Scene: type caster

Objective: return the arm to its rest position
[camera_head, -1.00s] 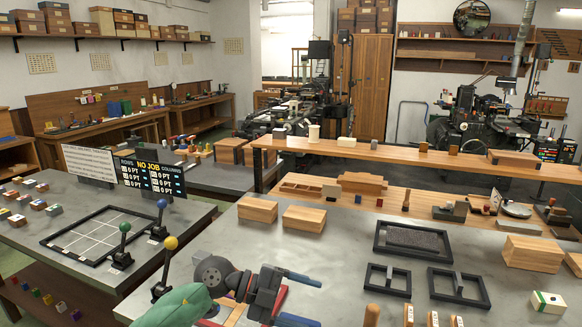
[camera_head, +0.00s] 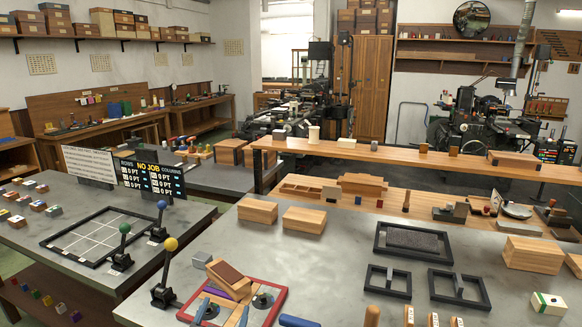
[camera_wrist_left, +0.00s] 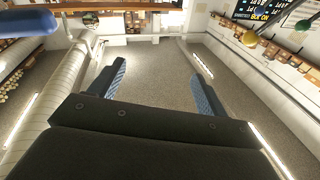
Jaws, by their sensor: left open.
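My left gripper shows in the left wrist view (camera_wrist_left: 157,75) with its two blue-padded fingers spread apart and nothing between them. The rest of that arm is out of the picture. My right gripper is not in view.
The red-framed tray (camera_head: 274,293) holds a tilted brown block (camera_head: 229,279). Levers with yellow (camera_head: 170,244), green (camera_head: 125,228) and blue knobs stand left of it. A blue rounded thing (camera_head: 298,321) lies at the bottom edge. Dark frames (camera_head: 388,281) stand to the right.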

